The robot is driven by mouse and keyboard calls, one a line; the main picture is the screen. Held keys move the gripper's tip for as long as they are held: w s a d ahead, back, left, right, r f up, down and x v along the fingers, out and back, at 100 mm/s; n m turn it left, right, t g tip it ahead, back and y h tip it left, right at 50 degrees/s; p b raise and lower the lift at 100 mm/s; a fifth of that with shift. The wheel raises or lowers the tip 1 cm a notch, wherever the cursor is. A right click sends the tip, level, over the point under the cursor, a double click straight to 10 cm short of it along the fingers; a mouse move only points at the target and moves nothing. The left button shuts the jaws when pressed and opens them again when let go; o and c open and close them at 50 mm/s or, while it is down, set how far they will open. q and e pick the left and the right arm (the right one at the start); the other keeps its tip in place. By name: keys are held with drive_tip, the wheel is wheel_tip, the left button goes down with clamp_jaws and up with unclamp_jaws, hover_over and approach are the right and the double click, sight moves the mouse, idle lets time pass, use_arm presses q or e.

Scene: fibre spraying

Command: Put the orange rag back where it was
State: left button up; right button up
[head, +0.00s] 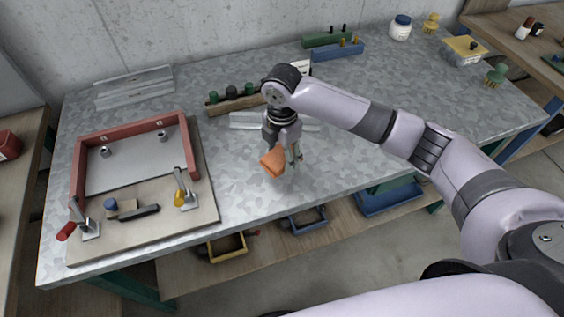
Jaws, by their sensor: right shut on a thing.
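The orange rag (272,162) is a small folded cloth near the middle of the grey worktable (350,155). My right gripper (283,160) points down and is shut on the rag. The rag appears at or just above the table surface; I cannot tell whether it touches. My left gripper is not in view.
A board with a red frame and clamps (207,205) fills the left of the table. A wooden rack with green knobs (232,101) and metal bars (245,120) lie behind the gripper. Blue and green blocks (337,50), a jar (400,28) and a tub (463,50) stand farther back.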

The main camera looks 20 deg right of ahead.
sight(282, 154)
drive_tip(key=shift+f+p, duration=0.35)
drive_tip(key=shift+f, duration=2.1)
drive_tip(key=shift+f, duration=0.1)
drive_tip(key=o, duration=1)
drive_tip(key=shift+o, duration=0.2)
wheel_tip(282, 154, up, 12)
drive_tip(key=shift+r+b, duration=0.2)
drive_tip(key=shift+b, duration=0.75)
